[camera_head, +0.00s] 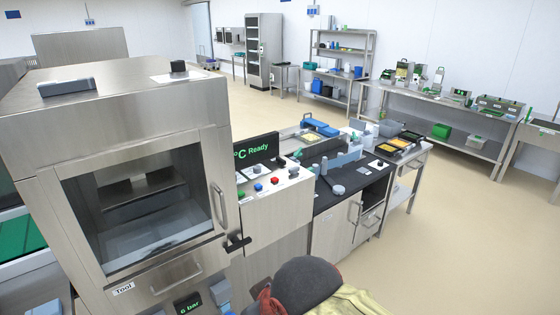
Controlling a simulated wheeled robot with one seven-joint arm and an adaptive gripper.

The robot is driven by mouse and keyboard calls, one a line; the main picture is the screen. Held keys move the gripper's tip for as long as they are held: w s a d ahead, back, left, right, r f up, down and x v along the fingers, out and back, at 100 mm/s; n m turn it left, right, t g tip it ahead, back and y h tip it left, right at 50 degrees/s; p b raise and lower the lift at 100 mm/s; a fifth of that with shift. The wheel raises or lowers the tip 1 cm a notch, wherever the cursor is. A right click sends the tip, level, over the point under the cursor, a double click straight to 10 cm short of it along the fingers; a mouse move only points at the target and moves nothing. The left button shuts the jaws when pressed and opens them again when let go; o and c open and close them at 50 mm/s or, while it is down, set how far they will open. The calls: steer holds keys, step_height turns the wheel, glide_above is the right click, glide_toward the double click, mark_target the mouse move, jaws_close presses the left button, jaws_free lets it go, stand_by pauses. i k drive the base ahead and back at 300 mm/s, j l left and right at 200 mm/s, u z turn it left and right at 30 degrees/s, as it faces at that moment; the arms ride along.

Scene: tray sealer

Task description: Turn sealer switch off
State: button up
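The tray sealer (128,100) is a large steel machine at the left, with a closed glass window (150,215) and a label reading "Tool" below it. Its control panel (280,205) juts out at the right, with red, blue and dark knobs or buttons on top. A display (256,150) behind them reads "°C Ready". A black lever-like part (236,243) sits at the panel's lower left corner. I cannot tell which control is the switch. A lower display (188,305) reads "6 bar". My gripper cannot be made out.
A dark rounded shape with yellow-green beside it fills the bottom centre, close to the camera. A black-topped cabinet (338,203) stands right of the panel, with a cart of trays (408,150) beyond it. Steel shelves and benches line the back wall. The floor (460,240) at right is clear.

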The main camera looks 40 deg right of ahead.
mark_target(281, 161)
steer(key=z, duration=0.45)
steer(key=i+l+z, duration=0.1)
steer(key=i+z, duration=0.25)
steer(key=i, duration=0.3)
steer(key=i+j+z, duration=0.1)
steer(key=i+z, duration=0.3)
steer(key=i, duration=0.2)
steer(key=i+j, duration=0.15)
steer(key=i, duration=0.45)
